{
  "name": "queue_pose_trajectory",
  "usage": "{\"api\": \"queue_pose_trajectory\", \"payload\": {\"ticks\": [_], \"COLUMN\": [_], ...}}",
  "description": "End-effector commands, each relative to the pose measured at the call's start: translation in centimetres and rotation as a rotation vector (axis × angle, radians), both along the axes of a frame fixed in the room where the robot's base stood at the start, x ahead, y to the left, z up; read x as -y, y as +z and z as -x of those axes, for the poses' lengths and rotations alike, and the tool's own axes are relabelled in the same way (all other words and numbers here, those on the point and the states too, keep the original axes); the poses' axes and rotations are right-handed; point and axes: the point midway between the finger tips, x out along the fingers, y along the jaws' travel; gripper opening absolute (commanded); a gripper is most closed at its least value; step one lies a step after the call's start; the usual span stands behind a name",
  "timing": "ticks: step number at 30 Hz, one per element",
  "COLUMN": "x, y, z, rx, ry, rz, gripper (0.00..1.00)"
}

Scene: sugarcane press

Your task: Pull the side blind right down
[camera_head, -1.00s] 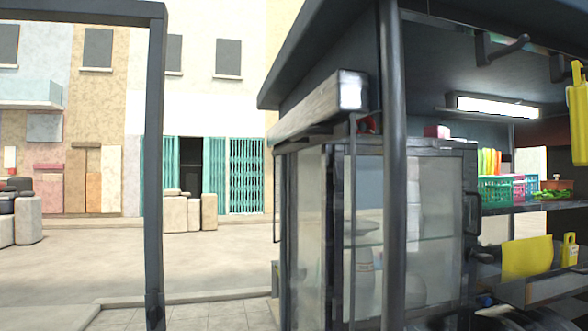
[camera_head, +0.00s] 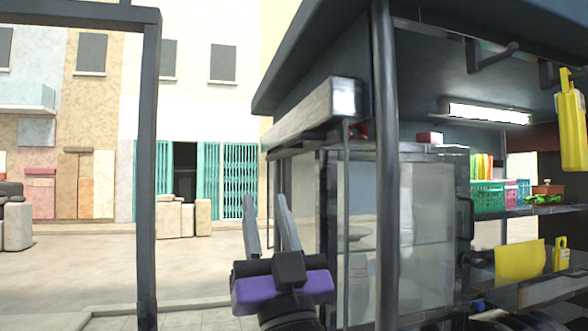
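The side blind (camera_head: 303,116) looks like the long, pale grey-beige roll or casing under the stall roof's left edge. It sits high up, and no sheet hangs below it. A thin dark strip or rod hangs from near its far end; whether it belongs to the blind I cannot tell. My gripper (camera_head: 266,200) shows at the bottom middle, below the blind and apart from it. Its two grey fingers point up, spread apart with nothing between them. The fingers overlap the view of the far end's hanging strip; no contact is clear.
A dark post (camera_head: 386,200) stands right of the blind, with a glass cabinet (camera_head: 425,230) behind it. Another dark post (camera_head: 147,180) stands at left. Open street lies between the left post and the stall.

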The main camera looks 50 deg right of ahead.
Motion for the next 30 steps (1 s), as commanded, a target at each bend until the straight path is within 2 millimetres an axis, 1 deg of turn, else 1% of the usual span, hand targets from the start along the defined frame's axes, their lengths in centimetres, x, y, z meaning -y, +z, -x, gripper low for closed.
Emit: {"api": "queue_pose_trajectory", "payload": {"ticks": [1,3,6,9,13,24,30], "x": [0.7,1.7,3.1,4.2,4.9,7.7,8.5], "y": [1.9,3.5,4.9,5.0,5.5,9.3,10.2], "z": [0.5,1.1,1.7,1.9,1.6,-1.1,-1.9], "rx": [0.029,0.052,0.072,0.073,0.072,0.071,0.070], "ry": [-0.022,-0.049,-0.077,-0.092,-0.099,-0.098,-0.096], "rz": [-0.016,-0.048,-0.101,-0.152,-0.172,-0.170,-0.170], "gripper": [0.33,0.33,0.33,0.33,0.33,0.33,0.33]}}
